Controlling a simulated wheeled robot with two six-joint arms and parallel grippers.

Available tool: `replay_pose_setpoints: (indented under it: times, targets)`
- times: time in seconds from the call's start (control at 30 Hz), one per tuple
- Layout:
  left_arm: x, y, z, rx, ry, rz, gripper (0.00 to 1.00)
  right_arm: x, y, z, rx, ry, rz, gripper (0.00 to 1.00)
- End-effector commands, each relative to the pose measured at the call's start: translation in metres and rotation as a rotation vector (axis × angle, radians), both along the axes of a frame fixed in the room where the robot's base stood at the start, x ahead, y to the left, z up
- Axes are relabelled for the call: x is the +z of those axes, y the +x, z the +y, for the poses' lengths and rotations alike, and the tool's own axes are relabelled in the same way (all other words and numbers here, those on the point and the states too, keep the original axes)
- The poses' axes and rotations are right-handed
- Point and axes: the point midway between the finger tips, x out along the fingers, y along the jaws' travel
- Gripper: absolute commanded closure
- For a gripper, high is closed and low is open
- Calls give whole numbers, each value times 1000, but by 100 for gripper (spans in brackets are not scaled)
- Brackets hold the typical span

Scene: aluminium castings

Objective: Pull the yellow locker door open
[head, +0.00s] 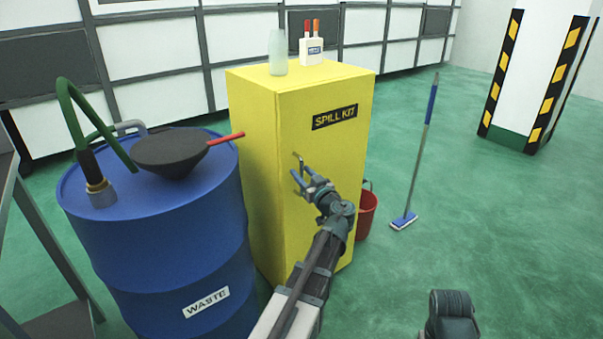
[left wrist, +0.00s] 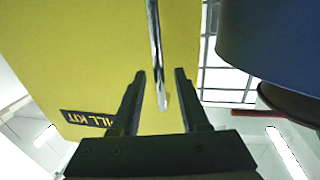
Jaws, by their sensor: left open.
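The yellow locker (head: 300,130) stands upright in the middle of the head view, with a SPILL KIT label on its front. Its door looks shut. A thin metal handle (head: 298,157) shows on the door's front. My left gripper (head: 299,177) is open at this handle. In the left wrist view the metal handle (left wrist: 157,50) runs down between the two spread fingers of my left gripper (left wrist: 161,74), with yellow door behind it. A gap shows on both sides of the bar. Whether a finger touches it cannot be told.
A blue waste drum (head: 165,240) with a black funnel (head: 168,150) stands close left of the locker. A bottle (head: 278,52) and a white container (head: 311,50) stand on top. A red bucket (head: 367,212) and a brush (head: 404,220) are to the right.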

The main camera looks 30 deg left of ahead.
Motion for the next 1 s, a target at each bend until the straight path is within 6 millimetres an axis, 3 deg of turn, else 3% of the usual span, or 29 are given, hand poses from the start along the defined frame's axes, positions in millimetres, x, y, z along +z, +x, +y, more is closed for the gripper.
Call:
replay_pose_setpoints:
  times: [0.43,0.7,1.0]
  targets:
    - [0,5,7,-1,0,0,55,0,0,0,0,0,0,50]
    - [0,5,7,-1,0,0,100,0,0,0,0,0,0,50]
    - [0,5,7,-1,0,0,100,0,0,0,0,0,0,50]
